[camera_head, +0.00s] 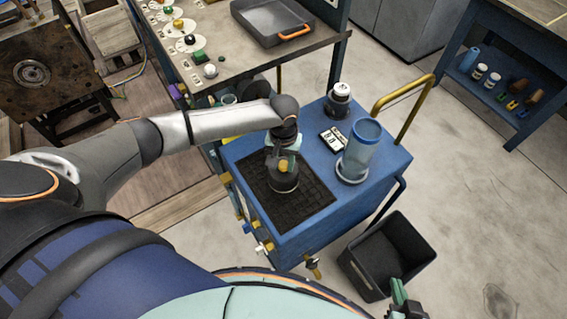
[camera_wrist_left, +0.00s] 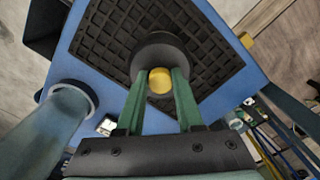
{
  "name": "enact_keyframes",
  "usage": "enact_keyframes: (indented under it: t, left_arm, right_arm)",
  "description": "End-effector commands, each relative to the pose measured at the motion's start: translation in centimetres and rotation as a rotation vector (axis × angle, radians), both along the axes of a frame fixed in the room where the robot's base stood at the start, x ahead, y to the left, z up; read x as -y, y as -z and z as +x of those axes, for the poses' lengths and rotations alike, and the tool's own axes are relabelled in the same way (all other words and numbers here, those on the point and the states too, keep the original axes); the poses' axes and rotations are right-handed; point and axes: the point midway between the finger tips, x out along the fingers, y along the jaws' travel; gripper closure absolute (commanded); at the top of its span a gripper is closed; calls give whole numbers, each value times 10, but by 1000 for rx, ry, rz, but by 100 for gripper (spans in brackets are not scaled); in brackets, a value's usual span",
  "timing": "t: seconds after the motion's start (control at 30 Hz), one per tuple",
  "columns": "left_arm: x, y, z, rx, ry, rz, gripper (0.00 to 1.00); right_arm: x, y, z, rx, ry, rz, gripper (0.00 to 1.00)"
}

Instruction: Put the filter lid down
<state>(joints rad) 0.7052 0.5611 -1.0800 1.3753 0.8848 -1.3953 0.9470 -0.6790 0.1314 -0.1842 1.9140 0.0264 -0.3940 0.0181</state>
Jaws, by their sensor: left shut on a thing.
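The filter lid is a dark round piece (camera_head: 284,182) with a yellow knob. My left gripper (camera_head: 286,163) points down and is shut on the knob (camera_wrist_left: 160,80); in the left wrist view its two green fingers stand on either side of it. The lid's dark body (camera_wrist_left: 158,48) is over the black ribbed mat (camera_head: 309,204) on the blue cart. I cannot tell whether the lid touches the mat. My right gripper (camera_head: 400,300) shows only partly at the bottom edge of the head view, and its opening is unclear.
On the blue cart top (camera_head: 240,148), a translucent blue cylinder (camera_head: 362,150) stands right of the mat, near a small black-and-white item (camera_head: 333,138) and a dark jar (camera_head: 339,100). A yellow handle (camera_head: 405,92) rises at the back. A black bin (camera_head: 362,268) stands on the floor.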

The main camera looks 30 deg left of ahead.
Motion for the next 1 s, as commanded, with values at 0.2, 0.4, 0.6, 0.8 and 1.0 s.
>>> enact_keyframes:
  t: [0.2, 0.4, 0.6, 0.8, 1.0]
  left_arm:
    - [1, 0, 1, 2, 1, -1, 100]
    - [0, 3, 0, 0, 1, -1, 56]
    - [0, 3, 0, 0, 1, -1, 34]
    - [0, 3, 0, 0, 1, -1, 34]
    - [0, -12, 1, 2, 0, -1, 34]
  right_arm:
    - [0, 0, 0, 1, 0, 0, 100]
    - [0, 0, 0, 1, 0, 0, 100]
    - [0, 0, 0, 1, 0, 0, 100]
    - [0, 0, 0, 1, 0, 0, 100]
    - [0, -3, 0, 1, 0, 0, 100]
